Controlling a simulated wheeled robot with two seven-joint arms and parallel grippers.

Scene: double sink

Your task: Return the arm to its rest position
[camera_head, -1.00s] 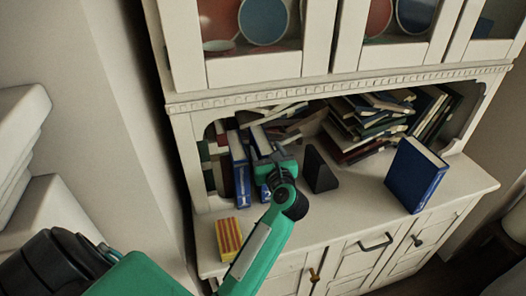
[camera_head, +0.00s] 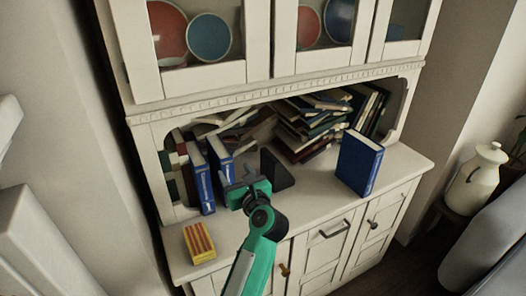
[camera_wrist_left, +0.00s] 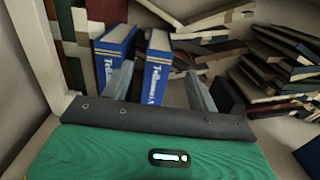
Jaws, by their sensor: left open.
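My left arm comes in from the bottom of the head view, green with a dark wrist. Its gripper (camera_head: 232,176) is open and empty, just in front of two upright blue books on the cabinet shelf. The left blue book (camera_head: 202,182) stands clear of the jaws. The right blue book (camera_head: 219,156) is partly hidden behind the gripper. In the left wrist view the two grey fingers (camera_wrist_left: 160,84) are spread apart, with the right blue book (camera_wrist_left: 157,66) seen between them. My right gripper is not in view.
A black bookend (camera_head: 277,168) stands right of the gripper. Another blue book (camera_head: 359,163) stands apart on the white counter (camera_head: 310,205). A yellow-and-red striped box (camera_head: 199,243) sits at the left front. Piled books (camera_head: 310,125) fill the back. A cream jug (camera_head: 476,180) stands far right.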

